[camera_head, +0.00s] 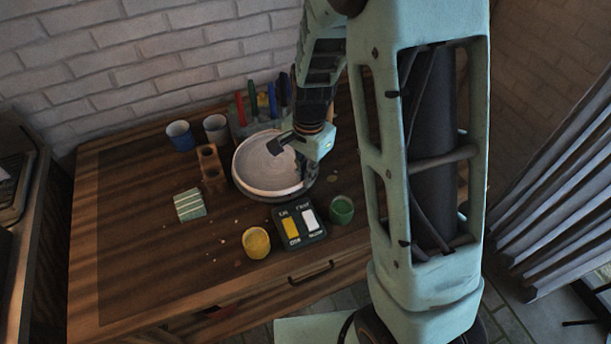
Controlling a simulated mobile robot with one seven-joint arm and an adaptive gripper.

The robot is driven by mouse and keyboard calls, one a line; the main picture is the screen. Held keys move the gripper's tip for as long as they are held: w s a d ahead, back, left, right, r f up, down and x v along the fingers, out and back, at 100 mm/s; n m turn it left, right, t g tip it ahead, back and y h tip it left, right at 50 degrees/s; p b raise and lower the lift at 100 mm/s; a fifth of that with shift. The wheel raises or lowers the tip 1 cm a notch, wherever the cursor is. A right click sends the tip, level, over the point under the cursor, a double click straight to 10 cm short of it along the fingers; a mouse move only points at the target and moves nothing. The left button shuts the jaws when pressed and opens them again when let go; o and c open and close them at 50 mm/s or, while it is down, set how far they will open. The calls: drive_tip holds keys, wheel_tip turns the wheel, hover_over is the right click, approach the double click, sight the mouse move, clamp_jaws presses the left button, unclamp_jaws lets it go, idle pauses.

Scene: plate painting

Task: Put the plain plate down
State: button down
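The plain plate (258,172) is whitish and round, with no pattern visible on it. It lies about level at the back middle of the wooden table, over a dark round base (290,196) whose edge shows below its front right rim. I cannot tell whether plate and base touch all round. My gripper (289,160) is at the plate's right side, its two dark fingers spread apart. One finger reaches over the plate's inside and the other points down near the right rim. The gripper and arm hide part of the right rim.
A dark tray with yellow and white blocks (291,228) lies in front, between a yellow pot (256,243) and a green pot (342,210). Left are a wooden holder (211,168), a striped block (189,205), and blue (180,136) and grey cups (215,128). Colored tools (254,99) stand behind.

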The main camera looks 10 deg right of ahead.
drive_tip(key=c, duration=2.2)
unclamp_jaws()
drive_tip(key=shift+o, duration=0.2)
wheel_tip(320, 180, up, 12)
drive_tip(key=shift+s+d+p, duration=0.25)
drive_tip(key=shift+p, duration=0.2)
